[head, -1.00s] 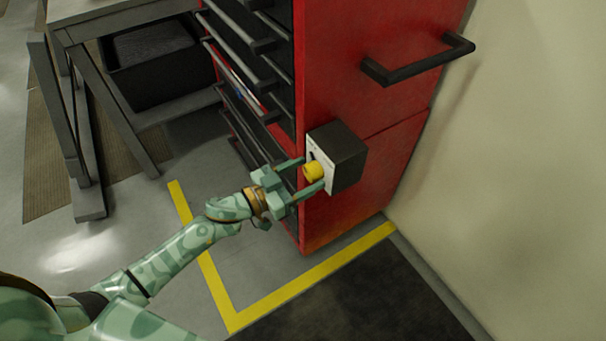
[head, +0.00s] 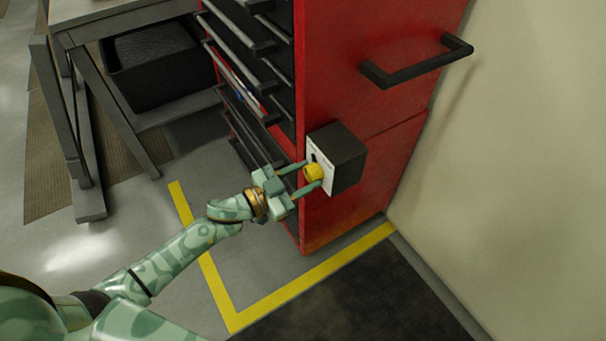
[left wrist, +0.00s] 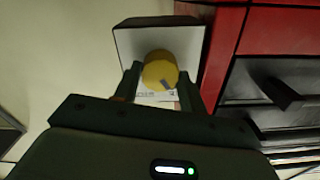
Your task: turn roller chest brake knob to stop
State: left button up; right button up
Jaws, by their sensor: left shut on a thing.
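The red roller chest (head: 350,100) stands against the wall. A dark box (head: 347,157) with a white face plate is fixed to its side. The yellow brake knob (head: 314,172) sits on that plate. In the left wrist view the knob (left wrist: 160,70) is round, with a dark grey pointer mark toward its lower right. Small lettering on the plate below it is too small to read. My left gripper (head: 308,175) is shut on the knob, one finger on each side; its fingers (left wrist: 160,84) partly cover the plate. My right gripper is not in view.
A black bar handle (head: 418,66) juts from the chest above the box. Drawer handles (head: 245,105) stick out on its left. A table with a black bin (head: 155,60) stands at left. Yellow tape (head: 315,275) marks open floor in front.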

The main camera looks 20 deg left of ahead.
pick_arm(q)
jog(key=m, duration=0.3)
jog(key=shift+m, duration=0.4)
jog(key=m, duration=0.3)
jog(key=shift+m, duration=0.3)
jog(key=m, duration=0.4)
jog(key=shift+a, duration=0.1)
jog(key=shift+w+r+m+b, duration=0.1)
jog(key=shift+m+b, duration=0.4)
jog(key=shift+m, duration=1.2)
jog(key=o, duration=1)
